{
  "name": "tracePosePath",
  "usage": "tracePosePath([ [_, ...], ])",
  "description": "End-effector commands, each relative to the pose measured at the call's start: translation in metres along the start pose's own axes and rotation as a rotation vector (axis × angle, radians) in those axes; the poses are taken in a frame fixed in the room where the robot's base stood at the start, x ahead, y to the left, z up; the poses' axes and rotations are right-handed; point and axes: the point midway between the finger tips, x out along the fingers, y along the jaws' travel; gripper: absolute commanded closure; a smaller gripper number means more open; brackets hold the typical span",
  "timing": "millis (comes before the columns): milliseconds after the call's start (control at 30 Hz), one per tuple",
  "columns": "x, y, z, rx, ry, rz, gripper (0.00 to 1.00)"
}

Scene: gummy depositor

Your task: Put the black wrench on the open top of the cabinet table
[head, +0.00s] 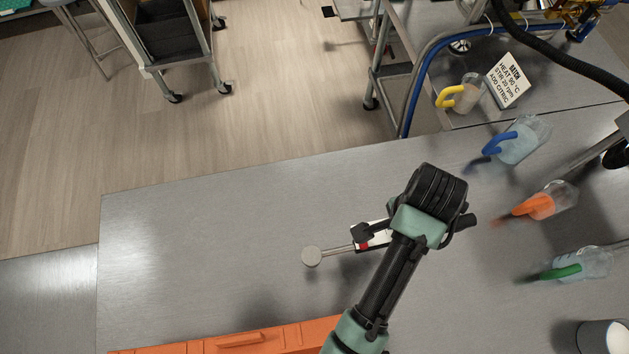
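My arm reaches in from the bottom edge, over a bare grey steel top. My gripper (362,235) is at the left of the dark wrist, above that top. Its fingers are small and partly hidden, so I cannot tell whether it is open or shut. A thin metal rod ending in a round pale disc (312,256) sticks out to the left beside it. I cannot tell whether the gripper holds this rod. I cannot make out a black wrench. An orange unit with a handle (240,340), possibly the cabinet table, shows at the bottom edge.
Jugs with blue (518,143), orange (545,203) and green (584,265) handles stand at the right. A yellow-handled jug (464,94) is beside a sign (508,80). The steel top (190,240) is clear on the left.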

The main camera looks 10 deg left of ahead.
Motion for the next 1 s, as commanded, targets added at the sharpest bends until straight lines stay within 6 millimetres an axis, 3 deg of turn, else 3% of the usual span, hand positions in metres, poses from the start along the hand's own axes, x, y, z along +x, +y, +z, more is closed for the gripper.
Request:
tracePosePath([
  [33, 0.012, 0.001, -0.001, 0.002, 0.001, 0.0, 1.0],
  [100, 0.015, 0.001, -0.001, 0.003, 0.001, 0.0, 1.0],
  [367, 0.017, 0.0, 0.0, 0.001, 0.001, -0.001, 1.0],
  [600, 0.057, 0.001, 0.001, 0.0, -0.001, 0.002, 1.0],
  [1000, 0.106, 0.001, 0.001, 0.0, 0.0, 0.0, 1.0],
])
